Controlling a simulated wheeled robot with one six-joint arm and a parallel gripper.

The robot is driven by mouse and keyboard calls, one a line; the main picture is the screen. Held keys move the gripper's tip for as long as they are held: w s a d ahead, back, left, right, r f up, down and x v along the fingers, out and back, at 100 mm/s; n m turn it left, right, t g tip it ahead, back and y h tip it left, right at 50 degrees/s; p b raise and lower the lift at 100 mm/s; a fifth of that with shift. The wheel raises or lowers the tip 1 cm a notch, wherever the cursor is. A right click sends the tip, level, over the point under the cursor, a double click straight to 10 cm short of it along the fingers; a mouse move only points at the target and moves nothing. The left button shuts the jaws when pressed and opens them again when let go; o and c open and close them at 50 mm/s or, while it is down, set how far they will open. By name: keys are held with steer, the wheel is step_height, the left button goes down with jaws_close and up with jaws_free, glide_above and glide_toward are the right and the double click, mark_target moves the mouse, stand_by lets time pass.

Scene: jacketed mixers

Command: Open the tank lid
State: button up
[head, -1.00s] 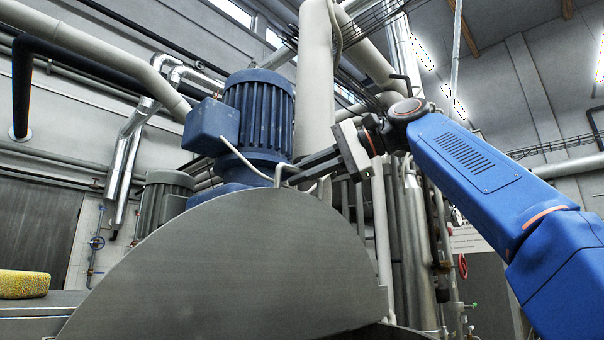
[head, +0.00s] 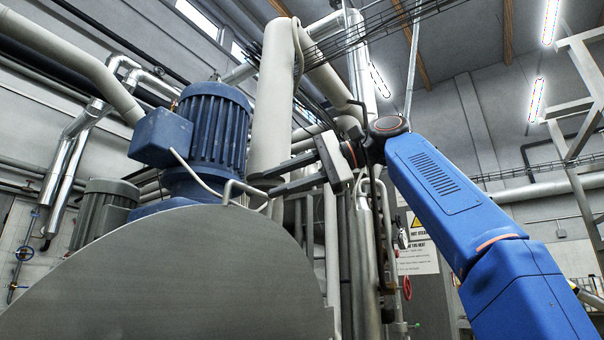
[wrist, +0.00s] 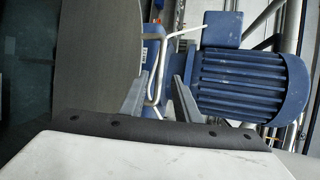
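The tank lid (head: 180,275) is a large grey, round-edged plate that stands raised in the head view, its flat face towards me. It also shows at the left of the wrist view (wrist: 85,60). A thin metal handle (head: 230,184) sticks up from its upper edge. My gripper (head: 261,185) is open at the handle's right side, its two dark fingers apart. In the wrist view my gripper (wrist: 160,78) has a finger on either side of the handle (wrist: 161,55); I cannot tell whether either touches it. The tank's opening is hidden.
A blue motor (head: 208,130) stands close behind the lid and handle. A grey motor (head: 103,212) is further left. Thick pale pipes (head: 275,95) rise behind my gripper. A metal frame (head: 580,130) stands at the far right.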

steer(key=shift+v, duration=2.65)
steer(key=shift+f, duration=0.1)
